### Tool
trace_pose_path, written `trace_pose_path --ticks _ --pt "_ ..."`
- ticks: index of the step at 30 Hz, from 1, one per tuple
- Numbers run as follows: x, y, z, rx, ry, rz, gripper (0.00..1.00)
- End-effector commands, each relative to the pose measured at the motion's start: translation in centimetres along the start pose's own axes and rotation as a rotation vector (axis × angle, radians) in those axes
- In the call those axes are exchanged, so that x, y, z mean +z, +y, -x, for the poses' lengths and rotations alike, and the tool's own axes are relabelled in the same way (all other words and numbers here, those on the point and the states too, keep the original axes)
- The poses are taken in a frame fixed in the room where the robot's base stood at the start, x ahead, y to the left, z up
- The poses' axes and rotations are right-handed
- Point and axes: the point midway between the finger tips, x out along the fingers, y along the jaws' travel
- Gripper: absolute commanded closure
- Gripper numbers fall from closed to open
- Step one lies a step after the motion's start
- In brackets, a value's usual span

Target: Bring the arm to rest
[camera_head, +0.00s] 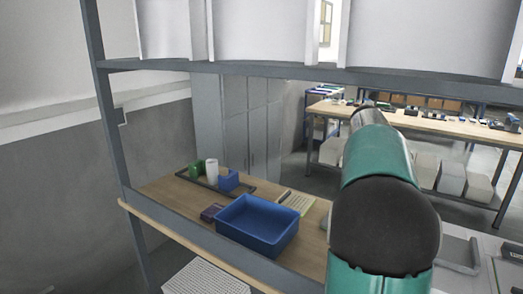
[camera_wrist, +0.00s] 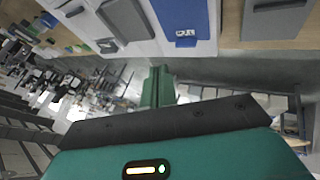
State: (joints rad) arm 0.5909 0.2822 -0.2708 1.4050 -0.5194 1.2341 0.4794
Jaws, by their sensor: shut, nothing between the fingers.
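My arm (camera_head: 378,165), teal with grey and black parts, rises at the right of the head view and reaches away over the workbench. It blocks part of the bench and the room behind; my gripper cannot be made out there. In the wrist view my gripper (camera_wrist: 158,88) shows as a narrow teal shape beyond a dark bar and a teal housing with a small lit strip. It is shut, holds nothing and appears clear of the things around it. The wrist view looks tilted, with table surfaces along its top edge.
A blue bin (camera_head: 257,226) stands on the wooden workbench (camera_head: 163,190). Behind it is a dark tray (camera_head: 243,189) with green, white and blue items. A grey shelf beam (camera_head: 250,68) crosses above. A far table (camera_head: 455,126) holds small items. A blue item (camera_wrist: 186,38) shows in the wrist view.

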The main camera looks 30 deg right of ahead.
Motion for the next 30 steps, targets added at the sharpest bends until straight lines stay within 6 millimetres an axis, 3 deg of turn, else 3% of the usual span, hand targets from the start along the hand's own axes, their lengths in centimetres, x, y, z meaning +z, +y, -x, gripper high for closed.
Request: trace_pose_path --ticks 5,8,11,15,21,25,30 --pt "0.4 -0.4 0.5 -0.017 0.004 0.012 1.00" --pt "2.1 -1.8 2.3 -0.072 0.015 0.056 1.00" --pt "5.2 -4.0 5.1 -0.168 0.032 0.135 1.00" --pt "11.4 -7.3 9.5 -0.323 0.066 0.277 1.00" --pt "21.4 -10.2 14.6 -0.526 0.124 0.484 1.00" --pt "28.3 -11.2 16.8 -0.644 0.167 0.618 1.00" --pt "37.3 -11.2 18.2 -0.782 0.228 0.789 1.00"
